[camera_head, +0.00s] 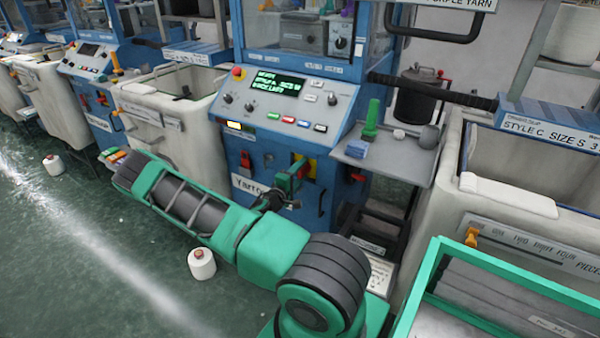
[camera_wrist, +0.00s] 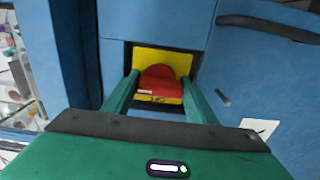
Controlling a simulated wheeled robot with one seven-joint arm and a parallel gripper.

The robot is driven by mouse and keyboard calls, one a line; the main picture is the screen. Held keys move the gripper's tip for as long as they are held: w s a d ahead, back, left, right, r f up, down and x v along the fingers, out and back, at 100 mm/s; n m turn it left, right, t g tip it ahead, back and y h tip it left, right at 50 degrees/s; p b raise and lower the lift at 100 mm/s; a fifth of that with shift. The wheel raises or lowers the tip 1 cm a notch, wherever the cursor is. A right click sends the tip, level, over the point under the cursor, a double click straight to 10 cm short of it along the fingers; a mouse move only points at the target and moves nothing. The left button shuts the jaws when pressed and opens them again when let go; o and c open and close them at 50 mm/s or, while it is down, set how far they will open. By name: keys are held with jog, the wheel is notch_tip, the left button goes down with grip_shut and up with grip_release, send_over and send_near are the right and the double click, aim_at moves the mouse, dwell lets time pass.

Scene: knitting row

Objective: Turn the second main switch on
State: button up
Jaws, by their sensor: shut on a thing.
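The main switch shows in the wrist view as a red knob (camera_wrist: 160,75) on a yellow plate (camera_wrist: 177,57), set in a dark recess in a blue cabinet front. In the head view its yellow plate (camera_head: 312,168) shows on the middle knitting machine, partly hidden by my green gripper (camera_head: 294,178). My gripper (camera_wrist: 160,88) is shut on the red knob, one finger on each side. A small label with dark marks sits low on the switch. The knob's exact turn angle is hard to tell.
Above the switch is a grey control panel (camera_head: 285,97) with a lit green-text display and several buttons. A shelf (camera_head: 388,160) with a green spool juts out to the right. White bins flank the machine. A yarn cone (camera_head: 201,264) stands on the floor near my arm.

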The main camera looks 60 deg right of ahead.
jog(key=shift+w+f, duration=0.1)
jog(key=shift+w, duration=0.05)
jog(key=o, duration=0.8)
jog(key=a, duration=0.7)
jog(key=s+a, duration=0.1)
jog(key=a, duration=0.3)
jog(key=shift+d, duration=0.1)
